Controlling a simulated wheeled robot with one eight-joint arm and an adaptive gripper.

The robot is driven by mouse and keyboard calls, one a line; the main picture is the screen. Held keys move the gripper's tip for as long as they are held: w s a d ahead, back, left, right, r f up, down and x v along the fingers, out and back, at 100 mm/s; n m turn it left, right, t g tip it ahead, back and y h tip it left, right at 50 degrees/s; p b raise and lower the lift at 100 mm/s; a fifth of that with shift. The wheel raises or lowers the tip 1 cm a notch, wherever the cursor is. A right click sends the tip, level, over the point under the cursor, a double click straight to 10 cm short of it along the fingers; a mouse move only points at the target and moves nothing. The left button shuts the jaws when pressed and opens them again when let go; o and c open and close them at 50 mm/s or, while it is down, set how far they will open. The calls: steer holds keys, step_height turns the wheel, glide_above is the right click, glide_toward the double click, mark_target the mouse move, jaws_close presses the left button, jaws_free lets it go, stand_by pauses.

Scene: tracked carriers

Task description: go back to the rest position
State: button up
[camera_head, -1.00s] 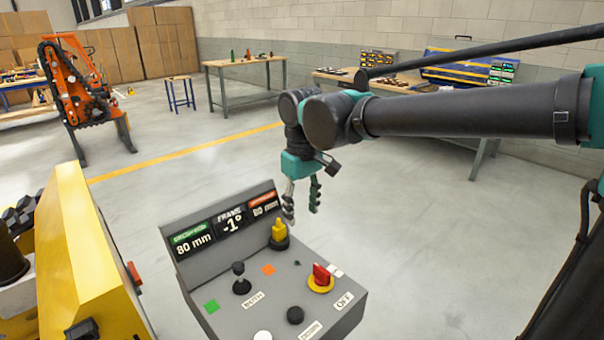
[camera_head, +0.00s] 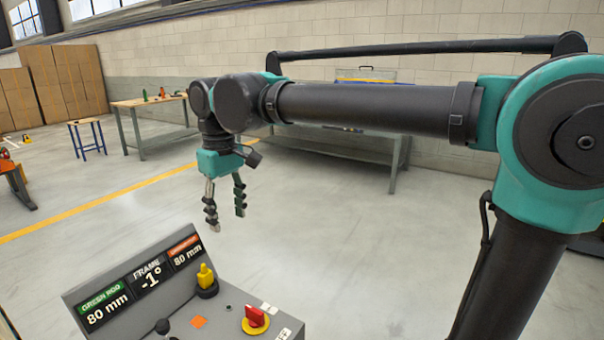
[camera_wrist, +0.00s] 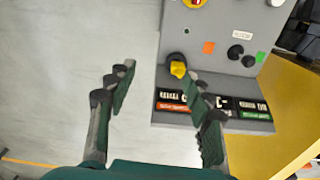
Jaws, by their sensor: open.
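My gripper (camera_head: 226,204) is open and empty in the head view. It hangs pointing down from my arm, above the floor and just behind the control console (camera_head: 240,299). In the wrist view my gripper (camera_wrist: 160,95) shows its two fingers apart with nothing between them; the right finger overlaps the console's display panel. The console's display reads 80 mm, -1° and 80 mm. A yellow switch (camera_head: 206,277) stands upright on the console and a red knob (camera_head: 256,317) sits on a yellow base. The console's lower part is cut off in the head view.
A workbench (camera_head: 345,146) stands behind my arm by the wall. A wooden table (camera_head: 150,101) and a blue-legged stool (camera_head: 86,121) stand further left. A yellow machine body (camera_wrist: 265,125) lies beside the console in the wrist view. Grey floor (camera_head: 330,215) is open beyond the console.

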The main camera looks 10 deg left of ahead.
steer(key=w+d+f+m+t, duration=0.1)
steer(key=w+d+f+m, duration=0.1)
steer(key=w+d+f, duration=0.5)
steer(key=w+d+f+m, duration=0.25)
steer(key=d+f, duration=0.25)
steer(key=d, duration=0.4)
steer(key=s+d+f+m+t, duration=0.1)
steer(key=s+d+f+m, duration=0.1)
steer(key=d+f, duration=0.3)
steer(key=s+d+f+m+t, duration=0.1)
steer(key=s+d+f+m, duration=0.2)
steer(key=d, duration=0.9)
steer(key=s+d+f+m+t, duration=0.1)
steer(key=s+d+f+m, duration=0.1)
steer(key=d+f, duration=0.6)
steer(key=shift+s+d+f+m, duration=0.35)
steer(key=shift+f, duration=0.1)
steer(key=shift+w+d, duration=0.1)
steer(key=shift+w, duration=0.05)
steer(key=shift+c, duration=0.3)
